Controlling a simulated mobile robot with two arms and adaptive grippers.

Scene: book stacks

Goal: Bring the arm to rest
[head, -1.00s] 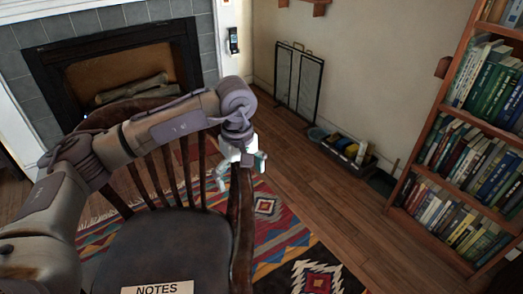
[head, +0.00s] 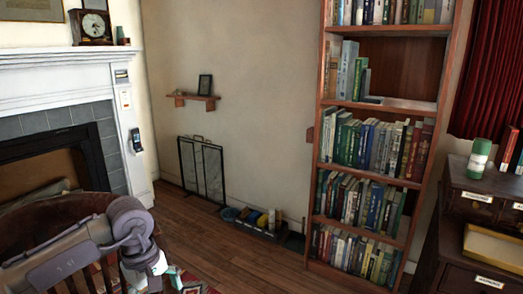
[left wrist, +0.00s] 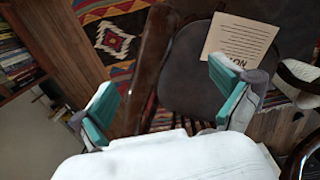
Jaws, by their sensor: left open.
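My left arm comes in at the lower left of the head view, over the wooden chair (head: 75,210). My left gripper (head: 160,284) hangs down near the bottom edge of that view, partly cut off. In the left wrist view the left gripper (left wrist: 168,92) is open and empty, its two teal-padded fingers wide apart. Beyond them lie the chair's dark seat (left wrist: 190,85) and a paper headed NOTES (left wrist: 240,42) on it. My right gripper is in neither view.
A fireplace (head: 60,150) is at the left. A black folding screen (head: 202,168) and a floor tray of items (head: 255,222) stand along the wall. A tall bookcase (head: 325,120) and a dark drawer cabinet (head: 455,235) are at the right. Bare wooden floor (head: 230,262) lies between.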

